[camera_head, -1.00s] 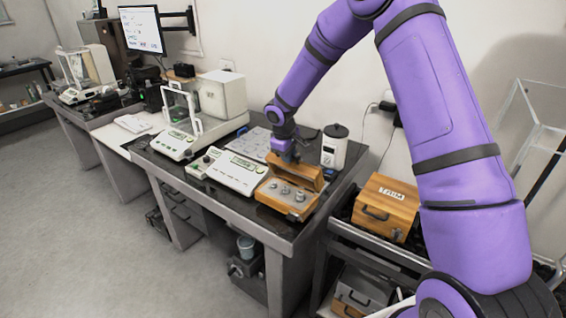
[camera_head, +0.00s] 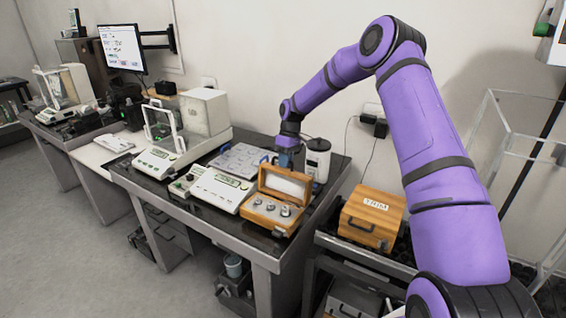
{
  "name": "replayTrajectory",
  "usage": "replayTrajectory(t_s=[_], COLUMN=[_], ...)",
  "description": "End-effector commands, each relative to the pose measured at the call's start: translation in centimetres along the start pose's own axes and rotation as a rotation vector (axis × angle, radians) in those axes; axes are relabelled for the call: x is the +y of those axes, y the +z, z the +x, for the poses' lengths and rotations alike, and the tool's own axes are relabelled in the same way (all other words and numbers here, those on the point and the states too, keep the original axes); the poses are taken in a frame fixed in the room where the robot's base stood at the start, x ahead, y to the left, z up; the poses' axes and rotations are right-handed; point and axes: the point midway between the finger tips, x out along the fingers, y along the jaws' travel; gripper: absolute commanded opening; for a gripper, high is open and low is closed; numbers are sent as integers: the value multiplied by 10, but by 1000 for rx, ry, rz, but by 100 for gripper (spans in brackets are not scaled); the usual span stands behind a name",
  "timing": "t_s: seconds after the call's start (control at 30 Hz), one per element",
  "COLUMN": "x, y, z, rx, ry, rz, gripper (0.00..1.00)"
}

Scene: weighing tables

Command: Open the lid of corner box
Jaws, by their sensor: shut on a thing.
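The corner box (camera_head: 272,213) is a small wooden case at the front right corner of the dark table. Its lid (camera_head: 286,183) is raised and stands roughly upright at the back, with its pale inner side showing. Several metal weights sit in the box's base. My gripper (camera_head: 288,158) comes down from above at the lid's top edge and is shut on the lid. The fingertips are small and partly hidden by the lid.
A white balance (camera_head: 222,188) stands close left of the box. A white canister (camera_head: 317,160) stands behind it, near my gripper. A larger wooden box (camera_head: 372,216) with a label rests on the lower stand at right. The floor at left is clear.

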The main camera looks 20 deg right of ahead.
Motion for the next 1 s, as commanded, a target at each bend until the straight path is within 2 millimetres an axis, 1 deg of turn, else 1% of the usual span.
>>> replayTrajectory(t_s=[0.5, 0.53, 0.57, 0.6, 0.63, 0.87, 1.0], x=[3, 3, 3, 3, 3, 3, 3], y=[2, 2, 2, 1, 1, 1, 0], z=[2, 2, 2, 2, 2, 1, -4], rx=[-4, -4, -5, -4, -4, -2, -1], ry=[0, 0, 0, 0, 0, 1, 2], rz=[0, 0, 0, 0, 0, 0, 0], gripper=[0, 15, 22, 31, 37, 37, 37])
